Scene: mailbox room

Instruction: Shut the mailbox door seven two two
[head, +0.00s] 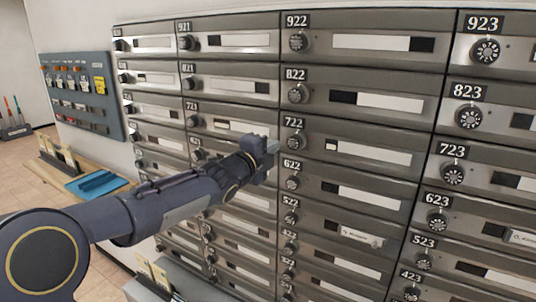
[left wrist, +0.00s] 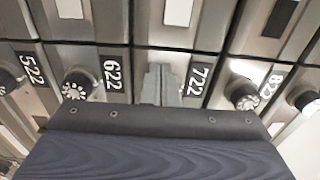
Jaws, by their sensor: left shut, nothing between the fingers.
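The mailbox door 722 (head: 362,155) is in the upper middle of the wall of boxes in the head view, to the right of my left gripper. It looks flush with the doors around it, with no visible gap. Its number plate (head: 294,122) also shows in the left wrist view (left wrist: 197,79). My left gripper (head: 270,147) is shut and empty, at the left edge of door 722. In the left wrist view its fingers (left wrist: 160,85) lie between the 622 and 722 plates and hide the 722 dial. I cannot tell whether they touch the door. My right gripper is not in view.
Doors 822 (head: 372,100) and 622 (head: 365,195) sit above and below, with dials on their left sides. A key panel (head: 85,95) hangs on the left wall above a wooden counter with a blue tray (head: 97,184). Open floor shows at far left.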

